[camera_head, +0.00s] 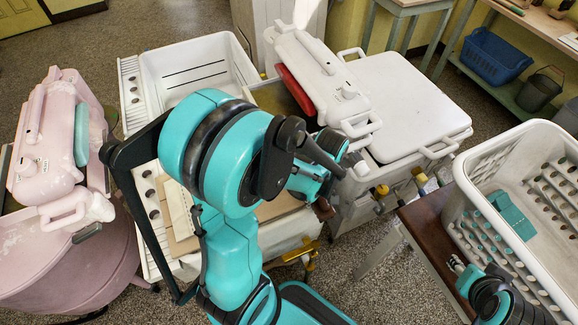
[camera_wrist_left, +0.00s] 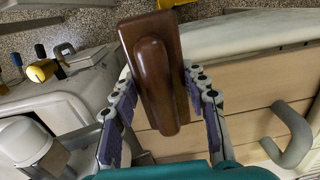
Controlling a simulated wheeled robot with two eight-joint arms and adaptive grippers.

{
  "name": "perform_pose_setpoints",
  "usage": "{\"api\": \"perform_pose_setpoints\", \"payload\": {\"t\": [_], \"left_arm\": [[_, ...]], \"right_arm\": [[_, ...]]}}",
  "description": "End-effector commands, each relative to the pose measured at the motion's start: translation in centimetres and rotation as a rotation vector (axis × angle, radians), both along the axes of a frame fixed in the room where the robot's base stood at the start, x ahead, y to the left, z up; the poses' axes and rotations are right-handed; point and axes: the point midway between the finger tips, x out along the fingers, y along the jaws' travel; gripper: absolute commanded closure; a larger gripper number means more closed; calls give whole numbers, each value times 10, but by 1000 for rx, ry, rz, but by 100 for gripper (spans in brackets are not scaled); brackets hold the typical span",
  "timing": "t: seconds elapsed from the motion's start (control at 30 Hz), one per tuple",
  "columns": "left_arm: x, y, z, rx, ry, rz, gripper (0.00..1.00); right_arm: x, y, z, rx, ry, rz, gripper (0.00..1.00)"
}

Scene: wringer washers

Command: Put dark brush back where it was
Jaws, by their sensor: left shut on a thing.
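The dark brush (camera_wrist_left: 155,75) is a brown wooden block with a raised rounded grip. In the left wrist view it is between the fingers of my left gripper (camera_wrist_left: 161,85), which is shut on it. In the head view my left arm's own links hide most of that gripper, and only a small brown end of the brush (camera_head: 323,208) shows beside the wrist, above the gap between the white washers. My right gripper (camera_head: 456,264) shows in part at the lower right, beside the white basket; its opening is unclear.
A white tub (camera_head: 197,65) and a white lidded washer (camera_head: 415,100) stand ahead. A pink washer (camera_head: 45,145) is at left. A white laundry basket (camera_head: 470,165) sits on a brown table (camera_head: 425,222). Light wooden boards (camera_wrist_left: 255,80) and a curved grey handle (camera_wrist_left: 295,140) lie below the brush.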

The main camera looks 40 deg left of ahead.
Motion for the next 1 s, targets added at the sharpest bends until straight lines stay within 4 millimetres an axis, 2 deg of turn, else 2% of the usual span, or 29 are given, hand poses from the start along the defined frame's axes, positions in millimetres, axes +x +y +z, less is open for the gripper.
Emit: {"api": "perform_pose_setpoints", "payload": {"t": [0.03,0.2,0.33,0.63,0.83,0.9,1.0], "left_arm": [[4,16,0,0,0,9,95],[15,61,0,0,0,7,95],[21,87,0,0,0,4,95],[28,112,0,0,0,1,95],[35,142,0,0,0,2,95],[35,139,-7,0,0,-1,95],[35,138,-6,0,0,-1,95]], "right_arm": [[0,0,1,0,0,0,59],[0,0,2,0,0,0,59],[0,0,3,0,0,0,59],[0,0,4,0,0,0,59],[0,0,6,0,0,0,59],[0,0,1,0,0,0,59],[0,0,2,0,0,0,59]]}}
